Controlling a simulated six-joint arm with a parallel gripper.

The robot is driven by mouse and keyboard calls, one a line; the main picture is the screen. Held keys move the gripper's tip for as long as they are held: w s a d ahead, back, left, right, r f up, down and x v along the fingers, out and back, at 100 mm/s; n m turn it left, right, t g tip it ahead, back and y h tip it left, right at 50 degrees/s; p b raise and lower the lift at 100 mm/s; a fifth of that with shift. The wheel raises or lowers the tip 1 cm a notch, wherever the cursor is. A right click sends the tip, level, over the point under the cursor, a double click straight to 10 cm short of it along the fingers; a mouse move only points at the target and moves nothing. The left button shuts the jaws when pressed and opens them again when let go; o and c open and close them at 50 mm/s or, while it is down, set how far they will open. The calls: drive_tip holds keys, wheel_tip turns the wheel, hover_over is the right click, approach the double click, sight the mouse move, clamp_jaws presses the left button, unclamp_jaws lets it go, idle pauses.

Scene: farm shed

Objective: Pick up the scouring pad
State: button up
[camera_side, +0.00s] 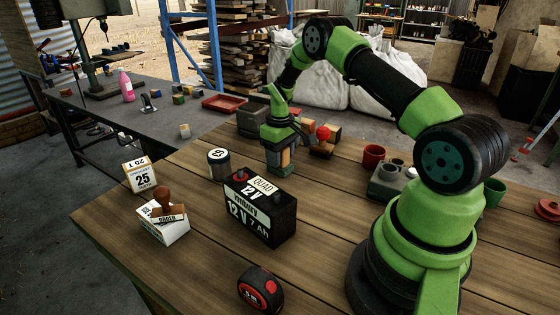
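My gripper (279,170) points down over the middle of the wooden table, behind the black battery. Its fingers are small in this view and partly hidden by the battery's top, so I cannot tell whether they are open or shut. An orange-tan patch shows at the fingers; I cannot tell if it is a held thing or something behind. I cannot make out a scouring pad for certain. Several small blocks and a red round thing (323,132) sit just right of the gripper, too small to identify fully.
The black battery (262,212) stands in front of my gripper, a can (218,164) to its left. A stamp (166,203) rests on a white box, near a calendar block (140,178). A tape measure (260,289) lies in front. A red cup (373,157) stands right.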

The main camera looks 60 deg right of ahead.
drive_tip(key=c, duration=0.6)
drive_tip(key=shift+r, duration=0.1)
